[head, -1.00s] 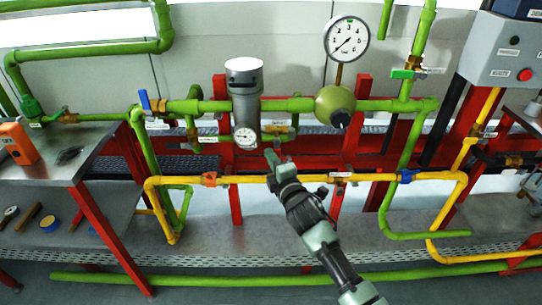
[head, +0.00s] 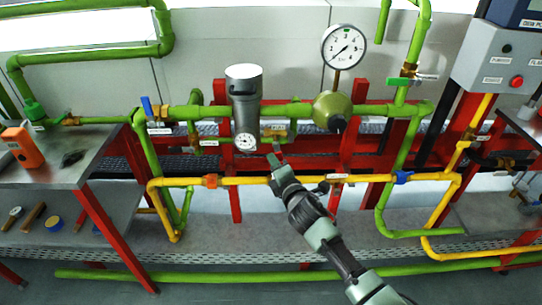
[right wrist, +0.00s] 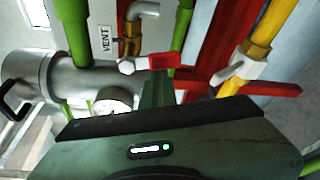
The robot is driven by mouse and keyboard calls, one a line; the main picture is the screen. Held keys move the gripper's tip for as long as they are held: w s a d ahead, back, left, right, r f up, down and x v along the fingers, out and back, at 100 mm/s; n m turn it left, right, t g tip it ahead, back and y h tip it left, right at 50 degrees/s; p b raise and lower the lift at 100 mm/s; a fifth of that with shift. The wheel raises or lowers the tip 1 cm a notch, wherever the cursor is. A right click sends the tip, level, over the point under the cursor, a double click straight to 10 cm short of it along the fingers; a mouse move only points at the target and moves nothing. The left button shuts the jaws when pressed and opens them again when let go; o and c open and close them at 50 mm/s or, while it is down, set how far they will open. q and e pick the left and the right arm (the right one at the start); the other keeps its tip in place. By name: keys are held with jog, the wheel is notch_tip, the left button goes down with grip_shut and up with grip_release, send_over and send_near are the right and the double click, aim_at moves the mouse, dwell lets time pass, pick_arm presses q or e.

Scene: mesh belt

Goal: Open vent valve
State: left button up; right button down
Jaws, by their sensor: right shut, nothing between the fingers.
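The vent valve (right wrist: 131,45) has a brass body, a grey elbow and a red lever (right wrist: 165,62) with a white hub. A white VENT label (right wrist: 106,38) is beside it in the right wrist view. In the head view the valve area lies just right of the grey cylinder (head: 244,100), small and partly unclear. My right gripper (head: 276,150) is shut and empty, its tip just below that area. In the right wrist view its fingers (right wrist: 158,82) show close to the red lever; I cannot tell whether they touch. My left gripper is not in view.
A yellow pipe (head: 260,181) runs behind my right arm; its valve with a second red lever (right wrist: 270,88) is near the gripper. A pressure gauge (head: 343,46), green bulb (head: 332,110) and red frame posts stand close by. A bench (head: 60,165) is at the left.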

jog(key=d+n+h+p, duration=0.1)
jog(key=n+p, duration=0.2)
jog(key=p, duration=0.1)
jog(key=d+r+n+g+h+p, duration=0.1)
jog(key=n+p, duration=0.2)
jog(key=p, duration=0.1)
jog(key=d+n+h+p, duration=0.2)
jog(key=n+p, duration=0.1)
jog(key=p, duration=0.2)
jog(key=shift+r+g, duration=0.25)
jog(key=shift+g, duration=0.15)
jog(key=shift+a, duration=0.1)
jog(key=shift+w+a+r, duration=0.1)
jog(key=shift+a+r, duration=0.25)
jog(key=shift+a, duration=0.4)
